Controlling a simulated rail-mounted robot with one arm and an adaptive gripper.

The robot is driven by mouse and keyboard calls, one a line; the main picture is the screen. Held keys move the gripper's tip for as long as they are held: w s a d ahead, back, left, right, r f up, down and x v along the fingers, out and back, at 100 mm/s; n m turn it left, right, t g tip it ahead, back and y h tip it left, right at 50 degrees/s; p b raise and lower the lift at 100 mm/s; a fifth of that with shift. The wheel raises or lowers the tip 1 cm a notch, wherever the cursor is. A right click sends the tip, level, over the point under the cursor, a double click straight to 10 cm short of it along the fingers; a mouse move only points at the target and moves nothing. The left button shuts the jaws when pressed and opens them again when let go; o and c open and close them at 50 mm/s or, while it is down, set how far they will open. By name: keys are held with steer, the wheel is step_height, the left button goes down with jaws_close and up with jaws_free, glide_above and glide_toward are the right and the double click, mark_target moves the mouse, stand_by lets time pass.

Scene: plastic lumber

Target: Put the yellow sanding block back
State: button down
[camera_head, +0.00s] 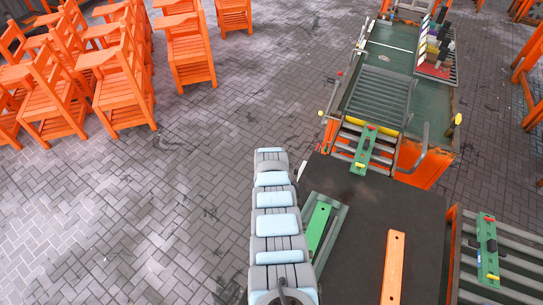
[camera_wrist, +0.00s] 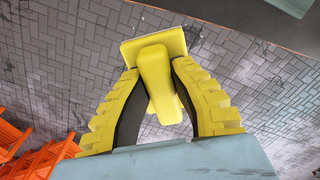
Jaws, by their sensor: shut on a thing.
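The yellow sanding block (camera_wrist: 153,44) shows in the wrist view, a flat yellow plate with a thick yellow grip below it. My gripper (camera_wrist: 157,74) is shut on that grip, with its yellow ribbed fingers on both sides. The block is tilted and held above the grey paved floor, clear of any surface in that view. In the head view, my arm reaches up the middle, and the gripper and held block do not show. A tray (camera_head: 436,72) at the upper right holds a row of several coloured blocks; their details are too small to tell.
A dark work surface (camera_head: 370,218) carries an orange board (camera_head: 393,268) and a green board (camera_head: 318,228) right of my arm. Beyond it are a conveyor (camera_head: 378,95) and a green clamp piece (camera_head: 364,150). Orange chairs (camera_head: 122,85) stand at upper left. The left floor is open.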

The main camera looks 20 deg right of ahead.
steer(key=shift+w+a+r, duration=0.1)
steer(key=shift+w+a, duration=0.05)
steer(key=shift+a, duration=0.1)
stand_by(0.3)
steer(key=shift+a, duration=0.1)
stand_by(0.3)
steer(key=shift+w+a+m, duration=0.15)
steer(key=shift+a+m, duration=0.15)
steer(key=shift+a, duration=0.6)
stand_by(0.3)
